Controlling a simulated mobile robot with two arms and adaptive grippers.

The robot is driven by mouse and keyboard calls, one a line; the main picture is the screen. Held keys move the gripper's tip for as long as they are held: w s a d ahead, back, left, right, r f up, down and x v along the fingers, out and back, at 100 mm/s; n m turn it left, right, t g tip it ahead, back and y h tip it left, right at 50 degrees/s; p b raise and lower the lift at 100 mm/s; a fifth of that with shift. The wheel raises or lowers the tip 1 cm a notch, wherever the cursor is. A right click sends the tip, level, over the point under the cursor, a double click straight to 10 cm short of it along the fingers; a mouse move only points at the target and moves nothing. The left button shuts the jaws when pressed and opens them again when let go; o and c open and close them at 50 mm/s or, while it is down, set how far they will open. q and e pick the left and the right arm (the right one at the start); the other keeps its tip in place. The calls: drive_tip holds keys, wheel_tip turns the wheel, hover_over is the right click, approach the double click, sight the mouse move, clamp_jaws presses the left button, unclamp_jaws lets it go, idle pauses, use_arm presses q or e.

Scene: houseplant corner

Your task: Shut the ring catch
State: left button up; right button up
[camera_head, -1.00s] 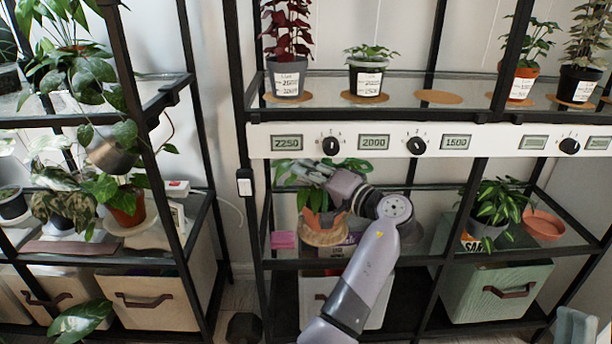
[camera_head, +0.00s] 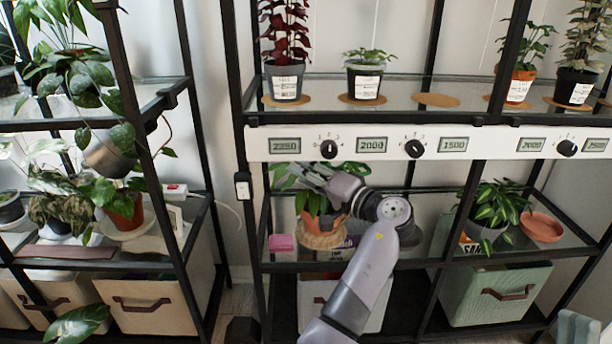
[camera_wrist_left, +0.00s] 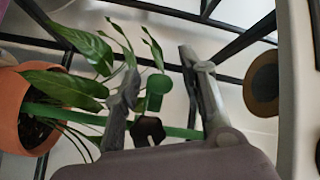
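A green stake (camera_wrist_left: 70,118) runs across the left wrist view beside the leaves of a plant in an orange pot (camera_wrist_left: 33,115). A small green piece (camera_wrist_left: 155,92), seemingly the ring catch, shows at the stake, with a black six-sided part (camera_wrist_left: 147,131) below it. I cannot tell whether the ring is closed. My left gripper (camera_wrist_left: 160,75) is open, with its fingers apart on either side of the green piece. In the head view my left gripper (camera_head: 312,182) is in front of the potted plant (camera_head: 310,204) on the middle shelf, hiding part of it. My right gripper is out of view.
A white panel (camera_head: 473,145) with black knobs and number displays runs just above the gripper. A pink box (camera_head: 282,243) and a round wooden saucer (camera_head: 320,236) are on the same glass shelf. A black shelf post stands to the left.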

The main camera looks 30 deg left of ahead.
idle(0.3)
use_arm(q)
drive_tip(key=a+m+t+h+p, duration=0.4)
drive_tip(key=m+t+h+p, duration=0.55)
drive_tip(key=t, duration=0.25)
drive_tip(key=a+v, duration=0.1)
drive_tip(key=v, duration=1.7)
drive_tip(key=w+d+f+m+g+h+p, duration=0.2)
drive_tip(key=d+f+g+h+p, duration=0.15)
drive_tip(key=f+p, duration=0.65)
drive_tip(key=s+d+f+n+g+h+p, duration=0.1)
drive_tip(key=s+d+f+g+h+p, duration=0.2)
drive_tip(key=s+f+p, duration=0.5)
wheel_tip(320, 180, down, 4)
drive_tip(key=d+g+p, duration=0.1)
drive_tip(key=p, duration=0.2)
